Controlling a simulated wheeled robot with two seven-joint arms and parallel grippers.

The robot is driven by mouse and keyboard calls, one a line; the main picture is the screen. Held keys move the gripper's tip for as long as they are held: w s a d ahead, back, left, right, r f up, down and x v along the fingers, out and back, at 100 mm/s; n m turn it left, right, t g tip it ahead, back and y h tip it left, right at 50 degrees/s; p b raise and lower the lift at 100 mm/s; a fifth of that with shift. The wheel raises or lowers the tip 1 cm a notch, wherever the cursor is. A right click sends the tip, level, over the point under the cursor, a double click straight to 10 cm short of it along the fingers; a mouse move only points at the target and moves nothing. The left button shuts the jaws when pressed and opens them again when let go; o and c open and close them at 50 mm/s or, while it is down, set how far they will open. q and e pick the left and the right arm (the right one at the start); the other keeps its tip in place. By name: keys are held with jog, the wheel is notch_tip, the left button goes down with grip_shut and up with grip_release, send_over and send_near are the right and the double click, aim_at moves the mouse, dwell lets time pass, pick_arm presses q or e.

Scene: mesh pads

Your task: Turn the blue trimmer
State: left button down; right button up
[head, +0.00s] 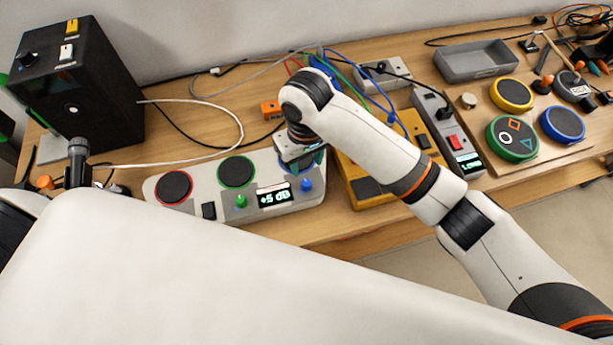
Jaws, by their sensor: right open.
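The blue trimmer (306,185) is a small upright blue knob at the right front of a light grey mixer box (222,205). A green trimmer (241,201) stands to its left, with a lit display (273,197) reading "+5 dB" between them. My right gripper (308,163) is open above the box's right end, just behind the blue trimmer, and appears apart from it. It partly covers a blue-rimmed pad there. Its fingertips are hard to make out. I cannot make out my left gripper.
Red-rimmed (174,187) and green-rimmed (236,172) pads sit on the box. A yellow device (359,183) stands close to its right, under my right forearm. A black speaker (75,90) is at the left. Cables cross the table behind. A grey tray (475,62) is at the back right.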

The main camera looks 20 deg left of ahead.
aim_at(306, 182)
notch_tip(306, 182, down, 9)
jog(key=shift+r+p, duration=0.1)
jog(key=shift+p, duration=0.45)
grip_shut()
jog(key=shift+r, duration=0.1)
jog(key=n+p, duration=0.2)
jog(key=shift+n, duration=0.4)
jog(key=shift+n+p, duration=0.6)
jog(key=shift+n, duration=1.2)
